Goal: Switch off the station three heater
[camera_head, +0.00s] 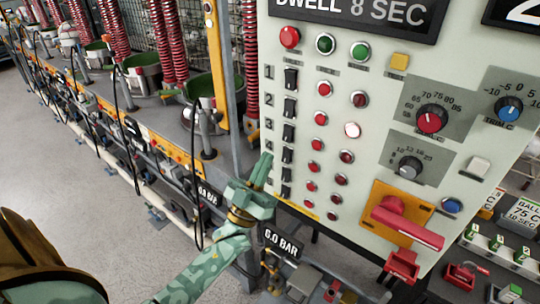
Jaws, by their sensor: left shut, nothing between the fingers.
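The pale control panel (390,90) fills the right side. A column of black rocker switches runs down its left edge, numbered from 1 at the top. The station three switch (288,132) is uncovered. Beside the switches are two columns of red lamps or buttons; one lamp (352,130) glows white and seems to be in the second row. My left gripper (264,167) is shut and empty, its fingers pointing up at the panel's left edge, below and left of the station three switch. I cannot tell whether it touches the panel. My right gripper is not in view.
A red lever (407,222) on a yellow plate juts from the lower panel. Round knobs (431,119) sit above it. A 6.0 BAR gauge sign (281,242) hangs below. At left is a bench (185,130) with red springs and green-lined pots. Grey floor is open at lower left.

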